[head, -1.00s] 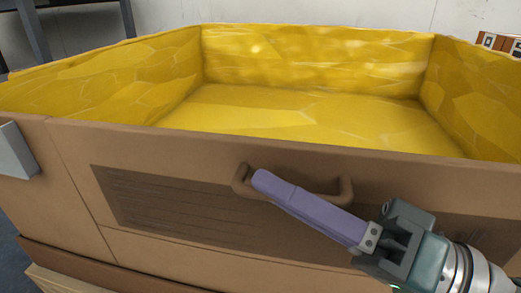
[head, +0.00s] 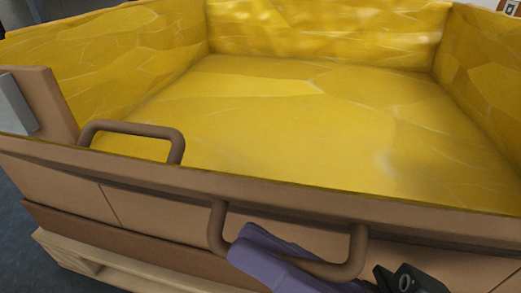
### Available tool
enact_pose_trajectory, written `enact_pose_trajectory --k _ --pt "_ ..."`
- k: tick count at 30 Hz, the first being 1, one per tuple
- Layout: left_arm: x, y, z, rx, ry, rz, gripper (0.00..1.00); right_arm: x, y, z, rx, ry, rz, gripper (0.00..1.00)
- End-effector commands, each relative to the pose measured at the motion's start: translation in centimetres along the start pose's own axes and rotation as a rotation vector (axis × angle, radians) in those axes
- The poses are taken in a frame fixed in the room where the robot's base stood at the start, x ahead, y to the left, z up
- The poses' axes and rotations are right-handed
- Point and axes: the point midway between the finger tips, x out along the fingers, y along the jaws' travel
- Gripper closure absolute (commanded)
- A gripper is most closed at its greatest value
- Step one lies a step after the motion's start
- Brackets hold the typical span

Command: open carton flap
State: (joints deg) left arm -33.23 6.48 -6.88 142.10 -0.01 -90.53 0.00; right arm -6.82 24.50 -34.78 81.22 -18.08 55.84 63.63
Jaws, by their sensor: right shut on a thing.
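The large brown carton with a yellow lining (head: 290,110) fills the head view. Its front flap (head: 150,208) is tilted outward, with its top edge below the carton's left front corner (head: 52,100). My right gripper (head: 252,248) has purple fingers and is shut on the brown looped handle (head: 357,248) on the front flap. The fingers hide part of the handle. A second brown looped handle (head: 130,128) shows above the flap's edge at the left, with nothing holding it. My left gripper is not in view.
A grey plate (head: 15,105) is on the carton's left front corner. A light wooden base (head: 95,262) lies under the carton. The dark floor is clear at the lower left. The carton looks empty inside.

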Motion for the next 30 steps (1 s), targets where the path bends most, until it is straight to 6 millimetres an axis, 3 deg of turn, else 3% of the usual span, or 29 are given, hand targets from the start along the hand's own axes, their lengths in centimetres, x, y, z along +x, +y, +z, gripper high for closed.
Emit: enact_pose_trajectory --k 15,16,23,30 --pt "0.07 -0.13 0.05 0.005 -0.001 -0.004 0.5 -0.17 -0.17 0.47 0.005 -0.002 0.0 1.0" --pt "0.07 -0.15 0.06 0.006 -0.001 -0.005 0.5 -0.17 -0.16 0.47 0.005 -0.002 0.0 0.84" --pt "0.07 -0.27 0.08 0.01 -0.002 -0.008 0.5 -0.16 -0.13 0.44 0.004 -0.001 0.001 0.58" --pt "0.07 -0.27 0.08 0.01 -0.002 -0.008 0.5 -0.16 -0.09 0.41 0.003 -0.001 0.001 0.55"
